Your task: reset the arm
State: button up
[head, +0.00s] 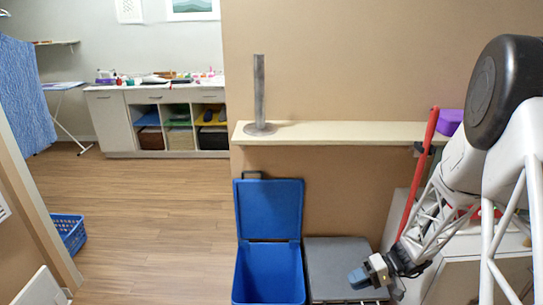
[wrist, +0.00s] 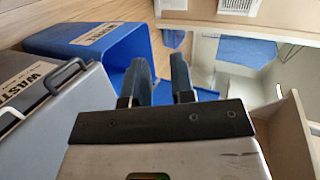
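My gripper (head: 359,278) is at the lower right of the head view, low and in front of the grey box. My arm comes down to it from the right. In the wrist view my gripper (wrist: 158,78) shows two dark blue fingers with a gap between them. Nothing is held between the fingers. The fingers point toward the blue bin (wrist: 70,40). In the head view the blue bin (head: 270,274) stands to the left of the gripper with its lid up. The gripper does not appear to touch anything.
A grey box (head: 335,262) stands right of the bin; its lettered side (wrist: 35,105) shows in the wrist view. A shelf (head: 350,132) above holds a grey upright post (head: 259,95) and a purple object (head: 449,121). A white cabinet (head: 470,272) is at right.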

jog(key=s+a+r+m+t+h, duration=0.1)
jog(key=s+a+r+t+h, duration=0.1)
jog(key=s+r+h, duration=0.4)
jog(key=s+a+r+m+t+h, duration=0.1)
jog(key=s+a+r+h, duration=0.4)
jog(key=s+r, duration=1.2)
notch_tip(320, 180, up, 8)
jog(key=shift+f+t+h, duration=0.2)
jog(key=shift+t+h, duration=0.5)
jog(key=shift+h, duration=0.4)
